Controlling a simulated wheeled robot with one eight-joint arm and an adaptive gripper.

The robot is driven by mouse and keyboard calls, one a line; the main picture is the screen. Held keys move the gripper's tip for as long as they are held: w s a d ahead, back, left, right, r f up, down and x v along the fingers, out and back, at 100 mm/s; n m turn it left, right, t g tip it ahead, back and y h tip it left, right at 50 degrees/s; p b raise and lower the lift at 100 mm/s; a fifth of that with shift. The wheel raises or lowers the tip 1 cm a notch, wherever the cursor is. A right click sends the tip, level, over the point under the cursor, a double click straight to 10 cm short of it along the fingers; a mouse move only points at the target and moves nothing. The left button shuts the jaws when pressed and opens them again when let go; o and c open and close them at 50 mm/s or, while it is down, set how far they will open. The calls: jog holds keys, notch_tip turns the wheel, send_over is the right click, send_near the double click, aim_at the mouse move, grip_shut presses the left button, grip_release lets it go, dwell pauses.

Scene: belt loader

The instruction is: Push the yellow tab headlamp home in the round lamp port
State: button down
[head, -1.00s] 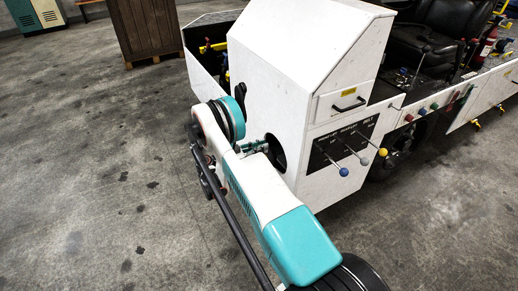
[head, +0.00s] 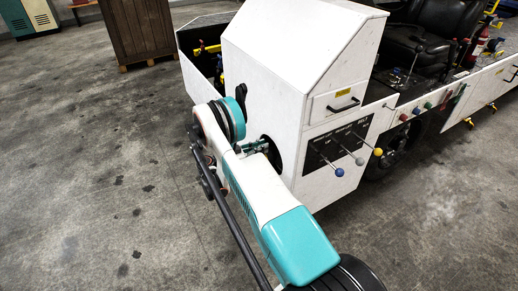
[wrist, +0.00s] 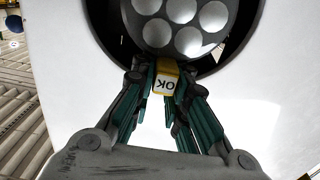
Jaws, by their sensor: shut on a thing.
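In the wrist view my gripper (wrist: 166,82) is shut on the yellow tab (wrist: 165,68), whose white face reads OK upside down. The headlamp (wrist: 180,25), a grey disc with several pale round lenses, joins the tab and is cut off by the top edge. Behind it is the dark round lamp port (wrist: 104,28) in a white panel. The lamp sits within the port's outline; I cannot tell how deep. In the head view my gripper (head: 254,147) is at the port (head: 271,151) in the white cabinet's side, and the lamp is hidden there.
The white cabinet (head: 262,65) carries a panel of levers with blue, grey and yellow knobs (head: 339,172) to the right of the port. A black seat (head: 415,30) is behind. A wooden crate (head: 138,32) stands at the back left. The concrete floor at left is clear.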

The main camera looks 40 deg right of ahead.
jog(key=shift+x, duration=4)
jog(key=c, duration=1.5)
grip_release()
jog(key=shift+r, duration=0.1)
jog(key=shift+a, duration=0.15)
jog(key=v, duration=1.1)
jog(key=shift+w+a, duration=0.1)
jog(key=shift+a, duration=0.25)
